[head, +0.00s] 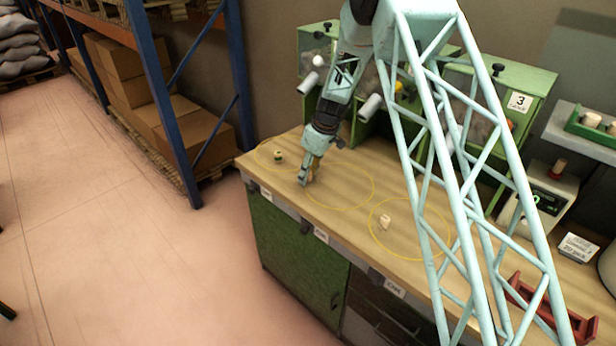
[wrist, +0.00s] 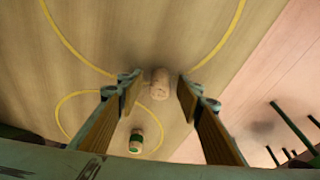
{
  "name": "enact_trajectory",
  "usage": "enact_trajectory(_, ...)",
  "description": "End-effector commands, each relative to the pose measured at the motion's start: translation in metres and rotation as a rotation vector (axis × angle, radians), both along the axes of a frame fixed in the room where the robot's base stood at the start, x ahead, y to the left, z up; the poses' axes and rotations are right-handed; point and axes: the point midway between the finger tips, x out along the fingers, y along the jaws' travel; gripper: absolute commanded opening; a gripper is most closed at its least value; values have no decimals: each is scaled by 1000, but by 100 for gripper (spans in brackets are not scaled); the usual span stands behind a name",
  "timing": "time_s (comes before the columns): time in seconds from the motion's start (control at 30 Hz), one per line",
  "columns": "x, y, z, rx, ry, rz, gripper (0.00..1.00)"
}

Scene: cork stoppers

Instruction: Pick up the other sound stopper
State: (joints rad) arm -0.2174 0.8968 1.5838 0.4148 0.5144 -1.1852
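In the wrist view a plain tan cork stopper (wrist: 160,86) lies between the tips of my gripper (wrist: 158,90), with a gap on each side. My gripper is open; its two wood-coloured finger pads stand apart. In the head view my gripper (head: 307,180) is low over the bench, near the left yellow rings, and hides this stopper. A stopper with a green band (head: 279,156) is in the far left ring; it also shows in the wrist view (wrist: 136,142). A pale stopper (head: 385,222) is in the right ring, apart from my gripper.
The wooden bench top (head: 345,217) is mostly clear around the rings. Green bins (head: 520,80) stand along its back. A scale (head: 541,200) with a stopper on top, a green tray (head: 590,128) and a red rack (head: 548,312) are at the right.

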Motion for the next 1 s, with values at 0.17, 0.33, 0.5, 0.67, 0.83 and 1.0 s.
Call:
enact_trajectory(0.17, 0, 0, 0, 0, 0, 0, 33)
enact_trajectory(0.33, 0, 0, 0, 0, 0, 0, 22)
enact_trajectory(0.5, 0, 0, 0, 0, 0, 0, 13)
enact_trajectory(0.67, 0, 0, 0, 0, 0, 0, 13)
enact_trajectory(0.83, 0, 0, 0, 0, 0, 0, 13)
enact_trajectory(1.0, 0, 0, 4, -1, -1, 1, 13)
